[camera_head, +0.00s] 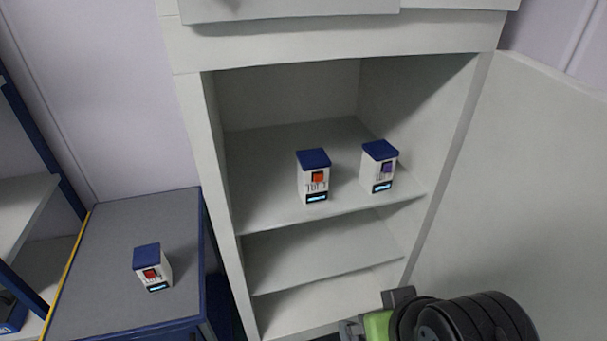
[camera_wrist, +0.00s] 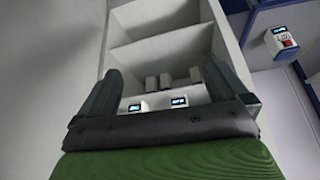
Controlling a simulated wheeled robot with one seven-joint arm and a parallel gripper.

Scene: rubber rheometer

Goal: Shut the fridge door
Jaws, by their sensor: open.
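The fridge (camera_head: 190,130) is a pale grey cabinet with shelves, and its front is open. Its door (camera_head: 530,180) stands swung wide open at the right in the head view, running out of frame. A grey surface on the left in the wrist view (camera_wrist: 45,75) looks like the door. My gripper (camera_head: 374,314) is low in front of the opening, left of the door, partly cut off by the frame. In the wrist view its two fingers (camera_wrist: 165,78) are apart with nothing between them. I cannot tell whether it touches the door; the handle is not seen.
Two white boxes with blue lids, one with an orange mark (camera_head: 314,178) and one with a purple mark (camera_head: 379,168), stand on the upper shelf. A similar red-marked box (camera_head: 152,268) stands on a grey table (camera_head: 95,290) at the left. A blue-framed rack (camera_head: 25,210) is far left.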

